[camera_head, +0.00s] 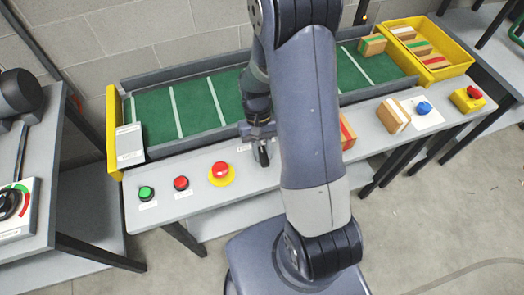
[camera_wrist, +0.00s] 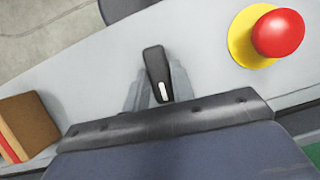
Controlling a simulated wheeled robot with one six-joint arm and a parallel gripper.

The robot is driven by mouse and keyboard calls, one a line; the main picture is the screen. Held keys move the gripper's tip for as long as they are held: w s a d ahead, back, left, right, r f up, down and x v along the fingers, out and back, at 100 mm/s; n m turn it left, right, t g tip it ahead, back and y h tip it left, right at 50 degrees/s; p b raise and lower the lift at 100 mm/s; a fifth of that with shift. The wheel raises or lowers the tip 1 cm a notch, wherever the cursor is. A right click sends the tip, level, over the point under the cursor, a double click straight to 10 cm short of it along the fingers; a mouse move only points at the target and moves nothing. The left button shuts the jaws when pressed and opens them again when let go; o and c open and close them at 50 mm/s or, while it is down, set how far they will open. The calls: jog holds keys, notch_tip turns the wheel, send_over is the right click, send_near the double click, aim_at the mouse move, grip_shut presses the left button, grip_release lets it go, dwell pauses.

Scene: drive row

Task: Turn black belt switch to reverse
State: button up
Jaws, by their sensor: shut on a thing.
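The black belt switch (camera_wrist: 156,66) is a narrow black handle with a short white mark near one end. In the wrist view it stands on the grey panel, slightly slanted, with its marked end between the fingers. My gripper (camera_wrist: 157,92) is shut on the switch, one grey finger on each side. In the head view my gripper (camera_head: 262,150) is down at the front ledge of the conveyor, to the right of the red mushroom button (camera_head: 220,169). There the switch is mostly hidden by my gripper, and its label cannot be read.
The green belt (camera_head: 190,105) runs behind the ledge. A green button (camera_head: 146,193) and a red button (camera_head: 181,183) sit on the left. Right of my arm are wooden blocks (camera_head: 393,115), a blue button (camera_head: 424,108) and a yellow crate (camera_head: 447,70).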

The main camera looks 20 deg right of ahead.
jog(key=m, duration=0.2)
jog(key=m+y, duration=0.1)
jog(key=m, duration=0.1)
jog(key=shift+d+m+t+y+b, duration=0.15)
jog(key=shift+m+t+y+b, duration=0.15)
jog(key=shift+t+b, duration=0.1)
jog(key=shift+m+t+y, duration=0.3)
jog(key=shift+m+y, duration=0.2)
jog(key=shift+m, duration=1.1)
jog(key=o, duration=1)
jog(key=shift+r, duration=0.1)
jog(key=v, duration=1)
jog(key=shift+d+r, duration=0.25)
